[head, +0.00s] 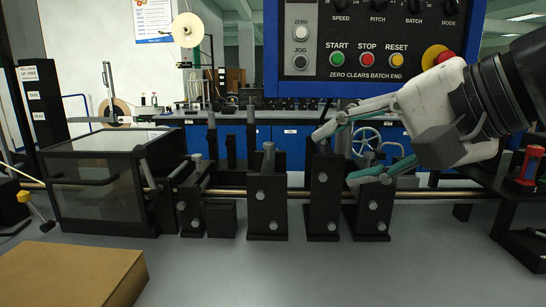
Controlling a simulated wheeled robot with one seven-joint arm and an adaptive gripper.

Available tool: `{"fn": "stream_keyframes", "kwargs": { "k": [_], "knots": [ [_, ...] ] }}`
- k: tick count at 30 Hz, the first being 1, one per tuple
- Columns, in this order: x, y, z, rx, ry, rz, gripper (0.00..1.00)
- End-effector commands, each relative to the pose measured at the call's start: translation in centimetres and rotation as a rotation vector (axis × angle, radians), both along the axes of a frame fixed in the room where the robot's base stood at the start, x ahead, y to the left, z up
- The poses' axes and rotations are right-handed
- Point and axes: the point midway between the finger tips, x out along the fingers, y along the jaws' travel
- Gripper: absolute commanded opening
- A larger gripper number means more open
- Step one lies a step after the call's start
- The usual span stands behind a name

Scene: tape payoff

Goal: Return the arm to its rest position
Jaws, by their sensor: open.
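My gripper (335,155) reaches in from the right with its two fingers spread apart, open, and nothing shows between them. In the head view its fingers overlap the right-hand black clamp blocks (324,195). Whether they touch those blocks I cannot tell. The white gripper body covers part of the background and the lower right of the blue control panel (300,82).
A long rod (435,195) runs across through several black blocks. A box with clear panels (100,190) stands left, a cardboard box (70,275) at the lower left. A red-and-black device (528,165) is at the right. The grey surface (330,275) in front is clear.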

Motion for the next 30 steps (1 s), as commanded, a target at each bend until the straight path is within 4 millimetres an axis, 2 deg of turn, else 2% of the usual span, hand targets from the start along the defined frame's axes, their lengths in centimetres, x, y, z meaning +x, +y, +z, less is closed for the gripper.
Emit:
{"fn": "stream_keyframes", "kwargs": {
  "k": [1,3,6,9,12,17,26,30],
  "knots": [
    [-2.0,0.2,-2.9,-0.092,0.047,0.059,0.49],
    [-4.9,-0.2,-6.8,-0.226,0.116,0.143,0.49],
    [-8.9,-1.5,-11.6,-0.403,0.217,0.252,0.49],
    [-12.5,-3.3,-15.3,-0.555,0.311,0.343,0.49],
    [-15.7,-5.5,-18.0,-0.687,0.4,0.418,0.49],
    [-20.3,-9.3,-21.1,-0.884,0.54,0.525,0.49],
    [-19.5,-9.4,-15.6,-0.901,0.486,0.496,0.49],
    [-19.2,-9.5,-12.4,-0.909,0.45,0.477,0.49]
  ]
}}
